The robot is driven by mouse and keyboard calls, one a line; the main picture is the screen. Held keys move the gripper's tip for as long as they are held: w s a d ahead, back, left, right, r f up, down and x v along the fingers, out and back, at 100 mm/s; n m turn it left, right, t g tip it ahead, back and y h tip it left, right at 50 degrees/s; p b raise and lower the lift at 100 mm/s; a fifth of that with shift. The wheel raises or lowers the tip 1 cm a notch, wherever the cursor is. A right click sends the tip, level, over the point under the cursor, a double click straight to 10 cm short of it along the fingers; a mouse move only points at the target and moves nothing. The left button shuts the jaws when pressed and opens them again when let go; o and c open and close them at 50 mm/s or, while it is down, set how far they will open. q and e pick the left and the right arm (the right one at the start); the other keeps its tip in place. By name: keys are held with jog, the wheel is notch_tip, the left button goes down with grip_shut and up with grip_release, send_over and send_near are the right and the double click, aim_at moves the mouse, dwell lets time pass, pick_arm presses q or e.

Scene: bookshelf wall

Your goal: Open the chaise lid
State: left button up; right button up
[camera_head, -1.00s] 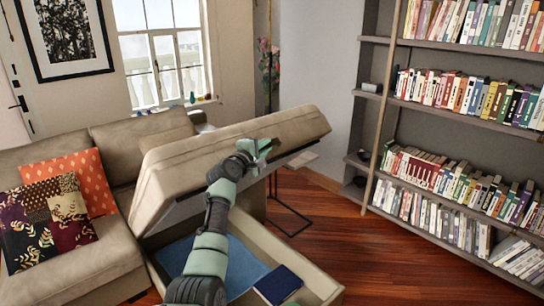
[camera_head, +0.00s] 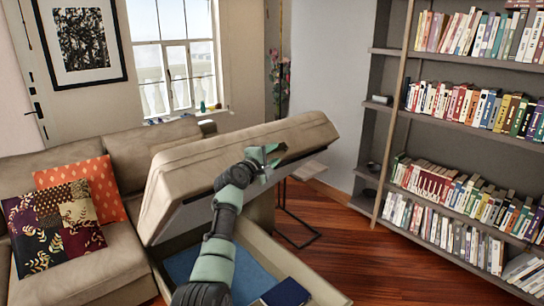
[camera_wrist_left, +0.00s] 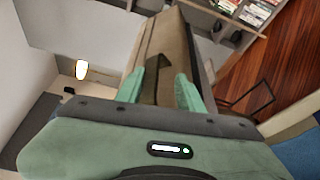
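The chaise lid (camera_head: 215,172) is a thick beige cushion, raised and tilted above the chaise box. The box below stands open; its beige wall (camera_head: 305,276) shows at the front right, with blue fabric (camera_head: 247,266) inside. My left gripper (camera_head: 266,158) is at the lid's lower front edge. In the left wrist view, the two green fingers of the gripper (camera_wrist_left: 162,90) sit on either side of a dark brown strap (camera_wrist_left: 157,68) on the lid (camera_wrist_left: 172,40) and appear closed on it. The fingertips are partly hidden in the head view. My right gripper is not in view.
A dark blue book (camera_head: 287,293) lies in the box. A beige sofa (camera_head: 110,268) with orange (camera_head: 100,173) and patterned (camera_head: 50,230) pillows is at left. A bookshelf (camera_head: 452,68) fills the right. A thin black stand (camera_head: 298,238) is behind the chaise; wooden floor (camera_head: 380,265) is clear.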

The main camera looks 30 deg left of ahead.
pick_arm(q)
jog(key=shift+s+d+f, duration=0.1)
jog(key=shift+s+f, duration=0.05)
jog(key=shift+f, duration=0.1)
